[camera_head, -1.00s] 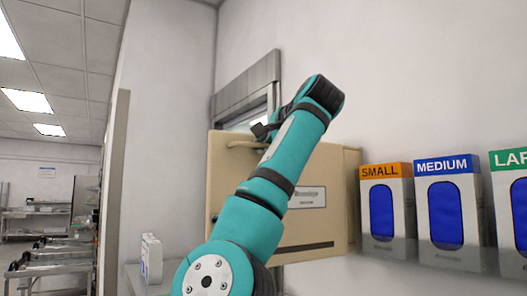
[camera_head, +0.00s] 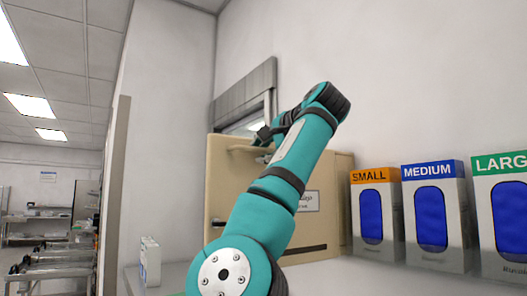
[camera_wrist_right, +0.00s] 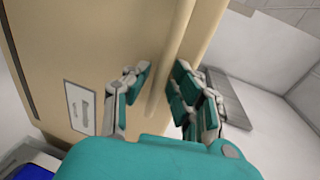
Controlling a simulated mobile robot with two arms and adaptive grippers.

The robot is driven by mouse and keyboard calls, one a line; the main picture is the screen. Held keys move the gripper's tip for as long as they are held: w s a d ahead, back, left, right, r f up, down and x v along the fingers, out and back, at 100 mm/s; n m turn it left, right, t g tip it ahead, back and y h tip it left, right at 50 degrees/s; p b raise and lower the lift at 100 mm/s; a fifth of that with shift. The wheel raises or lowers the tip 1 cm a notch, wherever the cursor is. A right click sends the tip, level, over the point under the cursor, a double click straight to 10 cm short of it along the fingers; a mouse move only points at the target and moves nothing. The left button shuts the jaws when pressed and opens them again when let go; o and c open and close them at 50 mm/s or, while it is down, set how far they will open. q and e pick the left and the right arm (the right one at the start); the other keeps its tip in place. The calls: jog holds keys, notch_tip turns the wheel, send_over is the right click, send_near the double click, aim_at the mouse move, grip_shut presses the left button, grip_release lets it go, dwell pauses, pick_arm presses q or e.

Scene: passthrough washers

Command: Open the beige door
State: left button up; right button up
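The beige door (camera_head: 229,195) stands upright behind my right arm in the head view, which hides much of its middle. It also fills the upper left of the right wrist view (camera_wrist_right: 90,50). Its pale bar handle (camera_head: 243,149) shows at the upper left of the door. In the right wrist view the handle (camera_wrist_right: 170,70) runs between the two fingers of my right gripper (camera_wrist_right: 160,86). The fingers are apart, one on each side of the handle, with gaps visible. In the head view my right gripper (camera_head: 264,134) is small and partly hidden by its arm. My left gripper is not in view.
Glove boxes marked small (camera_head: 378,240), medium (camera_head: 436,249) and large (camera_head: 503,245) stand right of the door. A small white box (camera_head: 150,262) stands at the left. A wall edge (camera_head: 112,195) rises left of it. Racks and carts stand far left.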

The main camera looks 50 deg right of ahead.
jog(key=shift+o, duration=0.5)
jog(key=shift+f, duration=0.1)
jog(key=v, duration=1.2)
jog(key=shift+w, duration=0.1)
